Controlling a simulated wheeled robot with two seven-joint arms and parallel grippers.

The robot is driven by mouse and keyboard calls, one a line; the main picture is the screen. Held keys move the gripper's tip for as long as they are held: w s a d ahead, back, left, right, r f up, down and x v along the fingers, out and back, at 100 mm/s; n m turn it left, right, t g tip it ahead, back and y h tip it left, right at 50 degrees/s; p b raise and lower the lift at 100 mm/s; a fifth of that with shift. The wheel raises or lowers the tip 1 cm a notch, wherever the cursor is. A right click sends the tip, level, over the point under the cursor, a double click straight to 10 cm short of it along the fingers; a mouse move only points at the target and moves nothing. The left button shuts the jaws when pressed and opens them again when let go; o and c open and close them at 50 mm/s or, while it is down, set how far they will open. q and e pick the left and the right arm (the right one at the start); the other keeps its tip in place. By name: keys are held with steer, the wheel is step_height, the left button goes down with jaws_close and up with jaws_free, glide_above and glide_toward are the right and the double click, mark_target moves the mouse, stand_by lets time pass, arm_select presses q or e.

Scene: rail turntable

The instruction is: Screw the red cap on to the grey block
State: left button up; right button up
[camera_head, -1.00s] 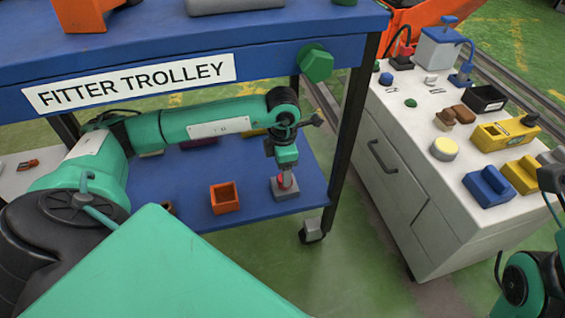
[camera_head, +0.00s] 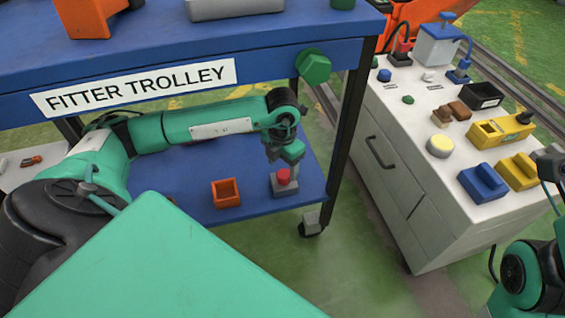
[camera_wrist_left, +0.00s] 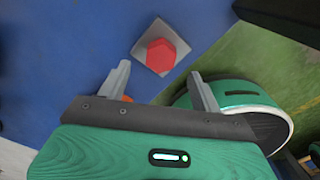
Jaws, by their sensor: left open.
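The red cap (camera_head: 284,175) sits on top of the grey block (camera_head: 287,190), on the blue lower shelf of the trolley. In the left wrist view the cap (camera_wrist_left: 166,54) looks six-sided and covers part of the square block (camera_wrist_left: 147,50); whether it is fully seated on its thread cannot be told. My left gripper (camera_head: 284,158) is just above the cap. In the wrist view its two fingers (camera_wrist_left: 163,80) are spread apart, with nothing between them, and the cap lies beyond the tips.
An open orange box (camera_head: 226,194) stands left of the block on the shelf (camera_head: 180,180). The trolley's upper deck (camera_head: 270,62) and dark leg (camera_head: 350,125) are close to my left arm. A white cabinet (camera_head: 400,190) with several coloured parts stands at right.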

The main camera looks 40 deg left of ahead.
mark_target(282, 174)
arm_select(q)
steer(key=shift+f+b, duration=1.2)
steer(key=shift+f, duration=0.8)
steer(key=c, duration=1.2)
steer(key=m, duration=0.3)
steer(key=shift+a+b, duration=0.1)
steer(key=shift+b, duration=0.3)
steer(key=shift+c, duration=0.3)
steer(key=m, duration=0.3)
steer(key=shift+w+b, duration=0.1)
steer(key=shift+b, duration=0.2)
